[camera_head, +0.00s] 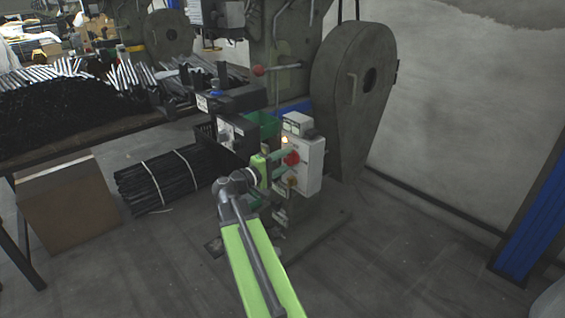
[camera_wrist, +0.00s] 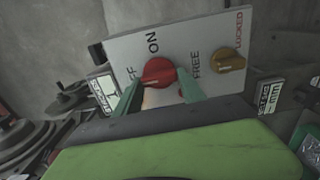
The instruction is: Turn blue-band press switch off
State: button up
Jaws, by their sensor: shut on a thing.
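A pale switch box (camera_head: 310,165) is fixed to the front of a dark press (camera_head: 352,95). Its red knob (camera_head: 292,157) is partly covered by my gripper (camera_head: 283,163). In the wrist view, the red knob (camera_wrist: 158,71) sits between the two green fingers of my gripper (camera_wrist: 160,86), which is shut on it. ON is printed above the knob, and a partly hidden OFF is to its left. I cannot tell exactly which way the knob points. A yellow knob (camera_wrist: 228,62) is to the right, beside FREE and LOCKED. A lamp (camera_head: 284,140) glows on the box.
Bundled black rods (camera_head: 165,180) lie on the floor to the left, beside a brown board (camera_head: 68,205). A green bin (camera_head: 262,125) stands behind the box. A blue post (camera_head: 535,215) is at the right. The floor at the front right is clear.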

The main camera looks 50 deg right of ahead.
jog(key=o, duration=1.4)
jog(key=shift+c, duration=0.2)
jog(key=w+a, duration=0.1)
jog(key=a, duration=1.6)
jog(key=shift+a, duration=0.2)
jog(key=shift+w, duration=0.1)
